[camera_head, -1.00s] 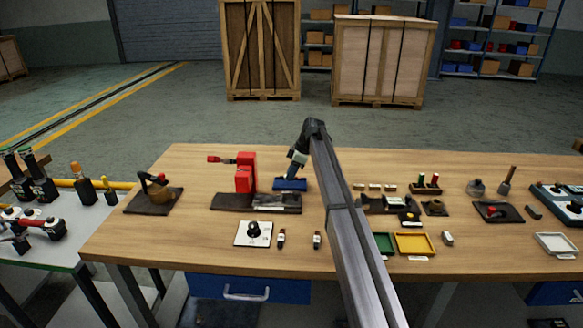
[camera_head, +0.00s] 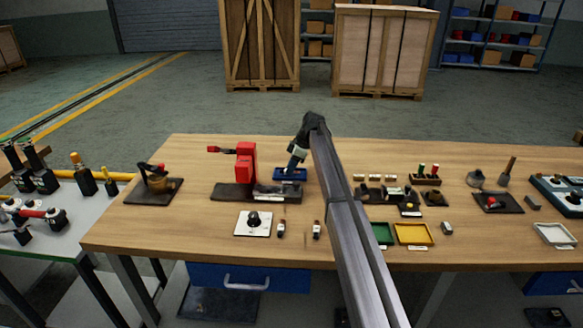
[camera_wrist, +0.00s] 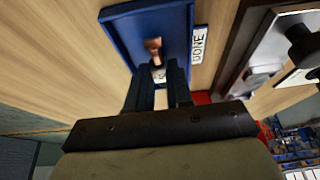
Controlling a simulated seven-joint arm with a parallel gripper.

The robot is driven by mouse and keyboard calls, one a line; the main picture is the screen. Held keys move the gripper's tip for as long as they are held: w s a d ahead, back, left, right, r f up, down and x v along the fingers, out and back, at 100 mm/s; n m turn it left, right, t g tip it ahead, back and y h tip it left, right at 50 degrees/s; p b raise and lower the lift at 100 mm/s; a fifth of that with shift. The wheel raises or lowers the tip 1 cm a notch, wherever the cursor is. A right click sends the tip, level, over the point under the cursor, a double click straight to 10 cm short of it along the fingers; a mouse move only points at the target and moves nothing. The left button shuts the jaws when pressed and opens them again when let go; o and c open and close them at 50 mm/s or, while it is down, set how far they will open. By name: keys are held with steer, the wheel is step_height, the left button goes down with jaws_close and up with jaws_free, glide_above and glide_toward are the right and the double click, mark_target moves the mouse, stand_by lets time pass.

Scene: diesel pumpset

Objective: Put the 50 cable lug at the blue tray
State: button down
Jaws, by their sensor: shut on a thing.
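The blue tray (camera_head: 290,174) lies on the wooden table, behind the middle, just right of the red press. It also shows in the wrist view (camera_wrist: 118,24), with a "DONE" label (camera_wrist: 199,45) beside it. My gripper (camera_wrist: 161,84) is shut on a copper-coloured cable lug (camera_wrist: 153,46) with a pale lower part. The lug appears over the inside of the tray; I cannot tell whether it touches the floor of the tray. In the head view my gripper (camera_head: 292,166) points down at the tray, and the lug is too small to make out. The lug's size marking is not readable.
The red press (camera_head: 246,163) stands on a dark base close left of the tray. A white plate with a black knob (camera_head: 253,223) lies in front. A green tray (camera_head: 381,234) and a yellow tray (camera_head: 414,234) lie to the right. The table's left front is clear.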

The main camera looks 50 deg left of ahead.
steer(key=shift+f, duration=0.3)
steer(key=c, duration=0.9)
jaws_free()
steer(key=shift+c, duration=0.2)
steer(key=shift+r, duration=0.15)
steer(key=shift+r, duration=3.35)
